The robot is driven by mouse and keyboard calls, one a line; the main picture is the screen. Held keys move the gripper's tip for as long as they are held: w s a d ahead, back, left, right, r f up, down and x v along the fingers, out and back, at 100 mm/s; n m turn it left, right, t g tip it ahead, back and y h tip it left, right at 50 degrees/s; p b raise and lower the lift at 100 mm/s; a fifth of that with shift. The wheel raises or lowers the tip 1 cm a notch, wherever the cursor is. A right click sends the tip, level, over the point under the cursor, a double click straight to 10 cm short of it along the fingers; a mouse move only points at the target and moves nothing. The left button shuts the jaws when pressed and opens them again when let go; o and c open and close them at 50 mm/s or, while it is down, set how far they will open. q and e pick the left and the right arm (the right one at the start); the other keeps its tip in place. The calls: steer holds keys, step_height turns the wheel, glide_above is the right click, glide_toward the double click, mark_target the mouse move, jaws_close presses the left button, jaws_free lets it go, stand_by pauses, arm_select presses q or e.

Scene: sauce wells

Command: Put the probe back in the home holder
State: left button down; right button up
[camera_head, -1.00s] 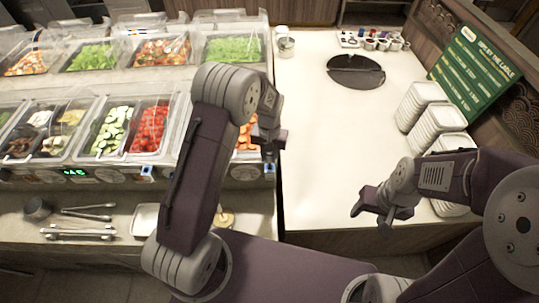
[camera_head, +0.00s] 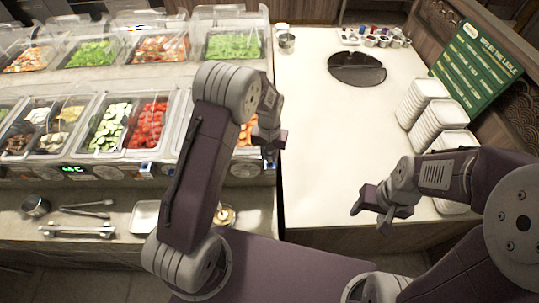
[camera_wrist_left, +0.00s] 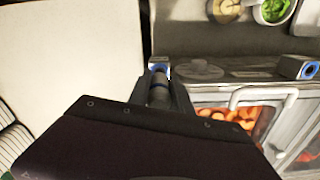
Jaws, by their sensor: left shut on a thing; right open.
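My left gripper (camera_head: 268,146) is at the right end of the salad counter's front. In the left wrist view it (camera_wrist_left: 158,100) is shut on the probe (camera_wrist_left: 158,90), a dark grey cylinder mostly hidden between the fingers. A pale holder with a blue ring (camera_wrist_left: 159,67) is right at the probe's far end. I cannot tell how deep the probe sits in it. A second blue-ringed holder (camera_wrist_left: 308,69) is further right there; a blue-marked holder also shows on the counter front in the head view (camera_head: 148,168). My right gripper (camera_head: 371,215) is open and empty above the white counter's front edge.
Food pans under clear covers (camera_head: 130,125) fill the left. White dish stacks (camera_head: 425,100) stand right. The white counter's middle (camera_head: 325,150) is clear.

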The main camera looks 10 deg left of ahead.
arm_select(q)
steer(key=shift+f+b, duration=0.75)
steer(key=shift+f, duration=0.4)
steer(key=c, duration=1.1)
jaws_free()
steer(key=shift+r, duration=0.1)
step_height(320, 180, up, 8)
steer(key=shift+f+b, duration=0.1)
steer(key=shift+b, duration=1.15)
steer(key=shift+r, duration=0.55)
